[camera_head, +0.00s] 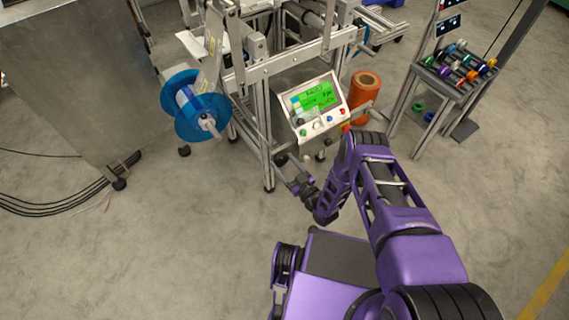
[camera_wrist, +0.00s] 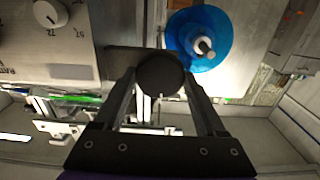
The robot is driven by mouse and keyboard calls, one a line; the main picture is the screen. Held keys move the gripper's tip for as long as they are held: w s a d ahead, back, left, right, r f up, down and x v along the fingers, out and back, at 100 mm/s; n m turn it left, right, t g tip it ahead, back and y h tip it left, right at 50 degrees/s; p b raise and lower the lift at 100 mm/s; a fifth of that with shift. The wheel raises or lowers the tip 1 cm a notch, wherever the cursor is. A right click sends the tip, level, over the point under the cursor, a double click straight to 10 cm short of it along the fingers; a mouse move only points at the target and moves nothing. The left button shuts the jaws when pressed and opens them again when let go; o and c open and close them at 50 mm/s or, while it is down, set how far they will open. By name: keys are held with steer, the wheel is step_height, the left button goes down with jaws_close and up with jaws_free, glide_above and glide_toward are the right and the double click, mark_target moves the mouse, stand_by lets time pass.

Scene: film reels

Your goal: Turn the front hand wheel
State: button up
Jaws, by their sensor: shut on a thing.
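The front hand wheel, a dark round knob (camera_wrist: 160,72), shows at the upper middle of the wrist view, on a metal machine part. My gripper (camera_wrist: 159,84) has one finger on each side of it and is shut on it. In the head view my gripper (camera_head: 284,164) reaches in below the control panel, at the front of the machine frame. The hand wheel cannot be made out there.
A control panel with a green screen (camera_head: 314,101) sits just above my gripper. A blue film reel (camera_head: 186,98) hangs to the left. An orange roll (camera_head: 364,88) and a rack of coloured spools (camera_head: 446,80) stand to the right.

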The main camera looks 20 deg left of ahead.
steer(key=shift+c, duration=1)
steer(key=shift+n, duration=0.3)
steer(key=n, duration=0.3)
steer(key=shift+n, duration=0.3)
steer(key=n, duration=0.4)
steer(key=shift+n, duration=0.3)
steer(key=n, duration=0.4)
steer(key=shift+n, duration=2.2)
